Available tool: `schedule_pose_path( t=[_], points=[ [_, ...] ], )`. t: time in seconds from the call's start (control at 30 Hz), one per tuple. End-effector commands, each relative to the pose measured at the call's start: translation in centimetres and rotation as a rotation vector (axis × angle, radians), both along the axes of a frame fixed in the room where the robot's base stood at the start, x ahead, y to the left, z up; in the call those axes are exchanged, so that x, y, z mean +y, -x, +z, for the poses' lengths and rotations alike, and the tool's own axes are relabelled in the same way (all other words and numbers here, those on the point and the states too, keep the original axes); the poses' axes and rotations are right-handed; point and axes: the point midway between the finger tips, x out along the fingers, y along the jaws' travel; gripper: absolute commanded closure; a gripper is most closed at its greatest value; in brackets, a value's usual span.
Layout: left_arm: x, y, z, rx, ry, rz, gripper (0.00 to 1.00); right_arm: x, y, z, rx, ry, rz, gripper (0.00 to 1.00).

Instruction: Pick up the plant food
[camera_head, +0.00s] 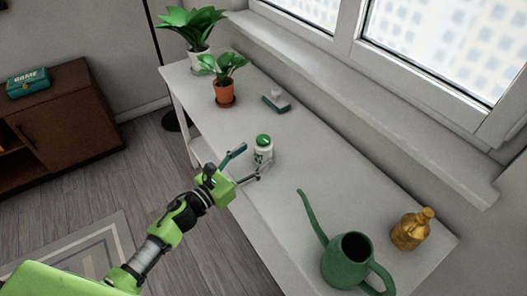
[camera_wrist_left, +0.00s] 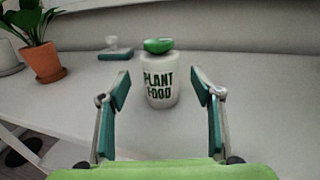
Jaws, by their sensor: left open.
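The plant food (camera_head: 263,152) is a white jar with a green lid, upright on the white table. I see no contact. My right gripper is not in view.
On the white table (camera_head: 300,165) stand a green watering can (camera_head: 345,262), a gold bottle (camera_head: 411,230), a small plant in a terracotta pot (camera_head: 223,92), a larger plant (camera_head: 194,30) and a small grey-and-teal object (camera_head: 276,102). The window wall runs behind.

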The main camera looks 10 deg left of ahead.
Motion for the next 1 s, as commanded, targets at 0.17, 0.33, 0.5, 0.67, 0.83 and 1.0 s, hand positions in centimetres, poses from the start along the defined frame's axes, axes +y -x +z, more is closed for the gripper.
schedule_pose_path(
  t=[0.17, 0.33, 0.5, 0.67, 0.83, 1.0],
  points=[
    [-1.1, -1.8, 0.2, 0.0, 0.002, 0.001, 0.41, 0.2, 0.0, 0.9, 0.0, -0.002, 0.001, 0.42],
    [-2.2, -3.7, 0.0, 0.0, 0.001, 0.0, 0.41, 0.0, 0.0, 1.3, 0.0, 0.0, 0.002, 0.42],
    [-2.6, -4.4, -0.1, 0.002, 0.0, -0.001, 0.41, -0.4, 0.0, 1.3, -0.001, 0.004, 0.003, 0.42],
    [-2.6, -4.4, -0.2, 0.002, -0.001, -0.001, 0.41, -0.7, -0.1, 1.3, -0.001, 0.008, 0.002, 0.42],
    [-2.6, -4.4, -0.2, 0.002, -0.001, 0.0, 0.8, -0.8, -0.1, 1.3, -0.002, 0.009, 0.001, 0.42],
    [-2.6, -4.4, -0.1, 0.001, 0.0, -0.001, 0.86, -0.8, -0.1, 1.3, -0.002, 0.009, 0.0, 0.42]
  ],
)
